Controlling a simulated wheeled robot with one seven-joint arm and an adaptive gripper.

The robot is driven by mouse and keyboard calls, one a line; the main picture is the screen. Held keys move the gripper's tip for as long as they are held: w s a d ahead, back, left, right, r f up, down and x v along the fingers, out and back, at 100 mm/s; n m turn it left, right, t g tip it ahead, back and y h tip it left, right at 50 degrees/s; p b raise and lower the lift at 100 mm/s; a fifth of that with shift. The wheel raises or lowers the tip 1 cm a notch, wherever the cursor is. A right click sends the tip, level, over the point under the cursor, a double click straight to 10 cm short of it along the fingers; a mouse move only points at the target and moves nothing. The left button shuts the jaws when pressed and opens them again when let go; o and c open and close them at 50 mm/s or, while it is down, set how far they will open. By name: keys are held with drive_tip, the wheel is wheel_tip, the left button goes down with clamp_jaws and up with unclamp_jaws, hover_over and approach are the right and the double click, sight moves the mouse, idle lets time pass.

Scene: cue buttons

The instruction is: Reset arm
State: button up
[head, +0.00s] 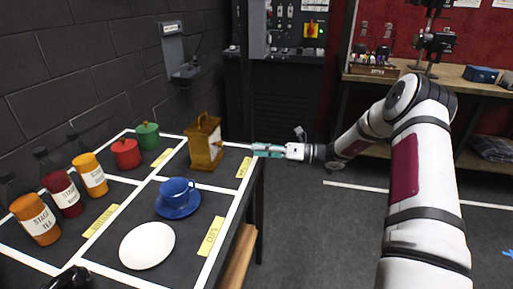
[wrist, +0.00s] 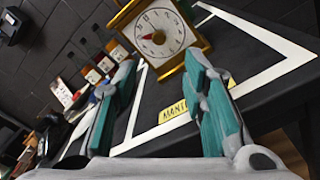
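My arm reaches from the right side of the head view to the table's right edge. My gripper (head: 268,150) is there, beside the far right corner of the black table (head: 110,249). In the wrist view my gripper (wrist: 160,64) has its two teal fingers spread apart with nothing held between them. A brass clock (head: 203,145) stands upright on the table, left of my gripper in the head view. Its white dial (wrist: 160,36) faces the wrist camera, beyond the fingertips and apart from them.
White lines divide the table. A blue cup (head: 177,189) sits on a saucer (head: 180,209) near a white plate (head: 147,245). Orange and red bottles (head: 66,195) and red and green pots (head: 126,154) stand along the wall. A workbench (head: 452,79) stands behind; the floor at right looks open.

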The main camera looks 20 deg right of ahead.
drive_tip(key=s+a+r+n+g+h+p, duration=0.3)
drive_tip(key=s+a+r+n+g, duration=0.2)
drive_tip(key=s+a+r+n, duration=0.4)
drive_tip(key=s+a+r+n+g+h+p, duration=0.2)
drive_tip(key=s+a+r+n+g+h, duration=0.15)
drive_tip(key=s+a+r+n, duration=0.55)
drive_tip(key=s+d+r+n+t+h+p, duration=0.1)
drive_tip(key=s+d+r+n+h+p, duration=0.1)
drive_tip(key=s, duration=0.7)
drive_tip(key=s+d+r+n+t+h+p, duration=0.1)
drive_tip(key=s+d+r+n+h+p, duration=0.1)
drive_tip(key=s+n, duration=0.5)
drive_tip(key=s+d+r+n+t+h+p, duration=0.1)
drive_tip(key=s+d+r+n+h, duration=0.3)
drive_tip(key=s, duration=0.8)
drive_tip(key=shift+s+r+n+p, duration=0.3)
drive_tip(key=shift+r+n+p, duration=0.1)
drive_tip(key=shift+r+n, duration=0.25)
drive_tip(key=shift+d+h, duration=0.1)
drive_tip(key=shift+h, duration=0.15)
